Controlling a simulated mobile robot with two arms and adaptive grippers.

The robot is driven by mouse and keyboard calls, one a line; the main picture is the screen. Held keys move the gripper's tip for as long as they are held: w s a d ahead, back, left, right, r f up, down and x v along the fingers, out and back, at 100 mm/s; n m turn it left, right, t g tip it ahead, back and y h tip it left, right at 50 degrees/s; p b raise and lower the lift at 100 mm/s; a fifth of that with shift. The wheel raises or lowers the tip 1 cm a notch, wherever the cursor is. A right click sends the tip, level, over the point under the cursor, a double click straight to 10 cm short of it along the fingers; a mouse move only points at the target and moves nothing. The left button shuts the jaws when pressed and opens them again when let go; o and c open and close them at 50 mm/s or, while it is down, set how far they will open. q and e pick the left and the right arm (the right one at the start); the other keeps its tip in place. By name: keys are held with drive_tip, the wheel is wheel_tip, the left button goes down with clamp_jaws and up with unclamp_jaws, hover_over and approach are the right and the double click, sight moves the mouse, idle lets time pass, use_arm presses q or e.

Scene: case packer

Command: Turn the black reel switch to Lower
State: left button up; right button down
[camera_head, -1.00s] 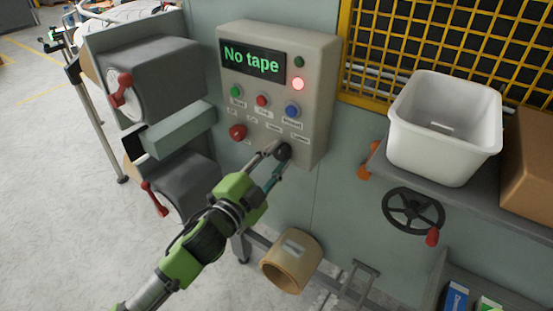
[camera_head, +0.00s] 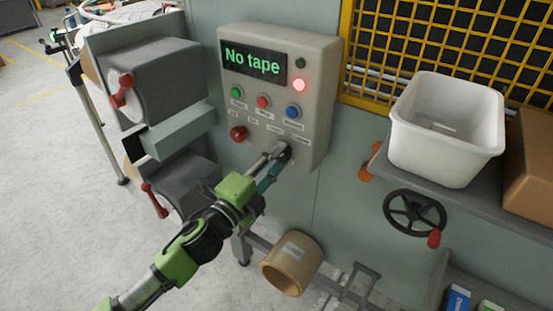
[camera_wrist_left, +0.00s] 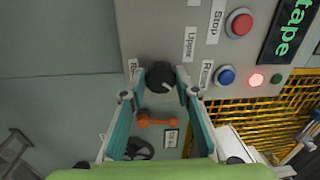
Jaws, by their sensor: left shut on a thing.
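The black reel switch (camera_head: 285,150) is a round knob at the lower right of the grey control panel (camera_head: 318,100). In the left wrist view the knob (camera_wrist_left: 160,75) sits between my two teal fingers, with a small pale mark on its face. My left gripper (camera_head: 279,156) is shut on the knob, and its fingers hide part of it in the head view. I cannot read which position the knob points to. My right gripper is not in view.
The panel's display (camera_head: 253,60) reads "No tape" and a red lamp (camera_head: 299,86) is lit. A red knob (camera_head: 238,133) and several buttons are close by. A white bin (camera_head: 440,150), a black handwheel (camera_head: 413,213) and a brown roll (camera_head: 291,263) are right and below.

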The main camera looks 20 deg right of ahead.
use_arm(q)
drive_tip(key=o, duration=1.1)
drive_tip(key=v, duration=1.2)
